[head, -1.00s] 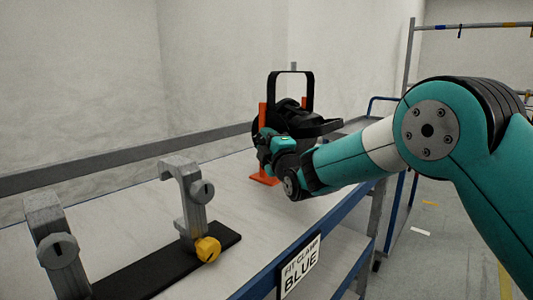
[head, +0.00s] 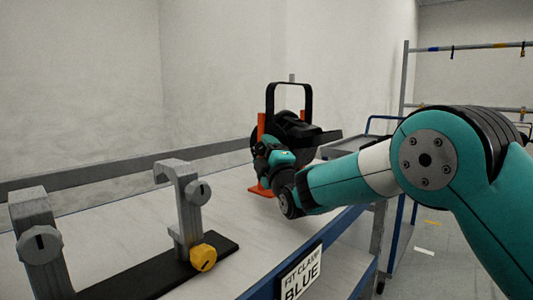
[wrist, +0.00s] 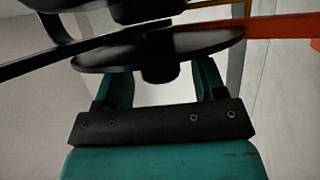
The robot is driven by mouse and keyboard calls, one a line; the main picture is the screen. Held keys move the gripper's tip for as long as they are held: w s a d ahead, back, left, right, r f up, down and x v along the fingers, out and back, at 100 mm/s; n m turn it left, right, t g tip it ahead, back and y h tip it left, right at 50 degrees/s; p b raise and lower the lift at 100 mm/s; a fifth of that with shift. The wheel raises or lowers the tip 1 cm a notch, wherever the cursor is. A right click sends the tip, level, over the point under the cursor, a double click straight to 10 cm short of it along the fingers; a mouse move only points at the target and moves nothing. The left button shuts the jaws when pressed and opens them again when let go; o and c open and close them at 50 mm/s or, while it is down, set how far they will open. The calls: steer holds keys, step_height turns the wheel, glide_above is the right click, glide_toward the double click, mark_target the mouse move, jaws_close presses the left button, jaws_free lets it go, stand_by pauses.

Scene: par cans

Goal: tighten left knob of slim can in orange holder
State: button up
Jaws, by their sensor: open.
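The slim can (head: 296,130) is black with a black yoke (head: 290,87) arching over it. It sits in the orange holder (head: 262,126) on the bench. My gripper (head: 268,150) is at the can's near left side and hides part of it. In the wrist view my gripper (wrist: 160,88) is open, with one teal finger on each side. A dark round knob (wrist: 160,74), seen edge-on as a wide disc with a short stub, is just beyond and partly between the fingers. I cannot tell whether the fingers touch it. An orange holder part (wrist: 285,27) shows at upper right.
Two grey clamps (head: 187,205) stand on a black bar (head: 160,268) at the front left, one with a yellow knob (head: 203,258). A sign (head: 300,273) reads "FIT CLAMP BLUE". The bench top (head: 110,205) is clear between clamps and holder. A rack (head: 407,80) stands right.

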steer(key=r+g+p, duration=0.1)
steer(key=p, duration=0.4)
steer(key=shift+r+n, duration=0.1)
steer(key=shift+n, duration=0.3)
steer(key=g+h+p, duration=0.1)
steer(key=p, duration=0.2)
steer(key=shift+n, duration=0.3)
steer(key=b+v, duration=0.5)
steer(key=v, duration=1.3)
steer(key=s+d+r+m+g+h+p, duration=0.1)
steer(key=s+r+m+g+p, duration=0.4)
steer(key=s+p, duration=0.3)
steer(key=s+d+r+m+g+h+p, duration=0.1)
steer(key=s+d+r+m+g+p, duration=0.1)
steer(key=s+r+m+g+p, duration=0.2)
steer(key=shift+s+d+r+m+g+p, duration=0.2)
steer(key=shift+s+r+m+g+p, duration=0.2)
steer(key=shift+s+r+g+p, duration=1.1)
steer(key=shift+s+f+p, duration=0.35)
steer(key=shift+s+p, duration=0.25)
steer(key=shift+p, duration=0.05)
